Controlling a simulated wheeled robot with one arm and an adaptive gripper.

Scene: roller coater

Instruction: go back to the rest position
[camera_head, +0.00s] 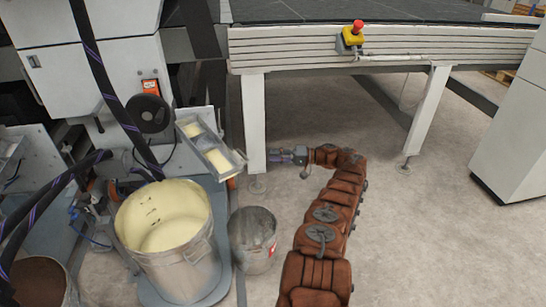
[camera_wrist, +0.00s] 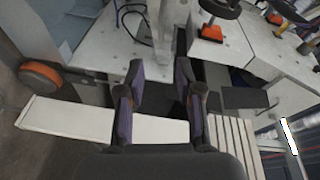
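My gripper (camera_head: 271,157) is at the end of my brown-covered arm, which reaches forward and bends left near the white leg of the conveyor table in the head view. In the wrist view my gripper (camera_wrist: 160,72) has its two dark fingers spread apart with nothing between them. It is open and empty. In the head view it is too small to tell whether the fingers touch the table leg.
A conveyor table (camera_head: 390,48) with a red emergency button (camera_head: 358,26) stands ahead. Left are a coating machine (camera_head: 90,70), a tray (camera_head: 236,158), a large bucket of cream-coloured liquid (camera_head: 190,275) and a smaller grey bucket (camera_head: 252,240). The floor right of my arm is clear.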

